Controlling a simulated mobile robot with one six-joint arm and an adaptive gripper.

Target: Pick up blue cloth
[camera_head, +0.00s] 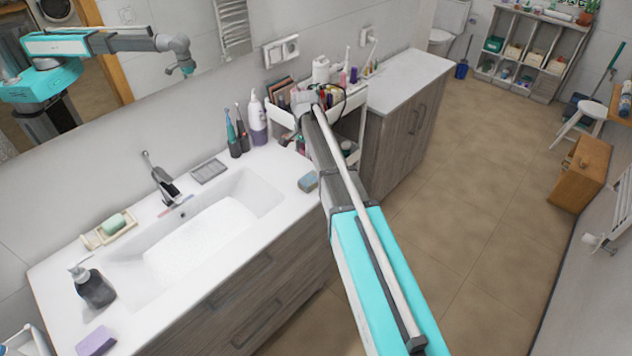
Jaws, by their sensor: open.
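I cannot make out a blue cloth for certain. A small blue-grey block (308,181), which looks like a sponge, lies at the right front edge of the sink counter (268,163). My arm reaches away from me over the floor to a white cart (352,128) between the two counters. My gripper (288,139) is at the arm's far end, by the cart's left side. It is small and partly hidden by my wrist. It is open, and I see nothing in it. The arm hides part of the cart and its shelves.
The cart top holds crowded bottles and cosmetics. A lotion bottle (257,120) and toothbrushes (237,130) stand on the sink counter beside it. A soap dispenser (93,286) and purple sponge (96,341) are at the near left.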

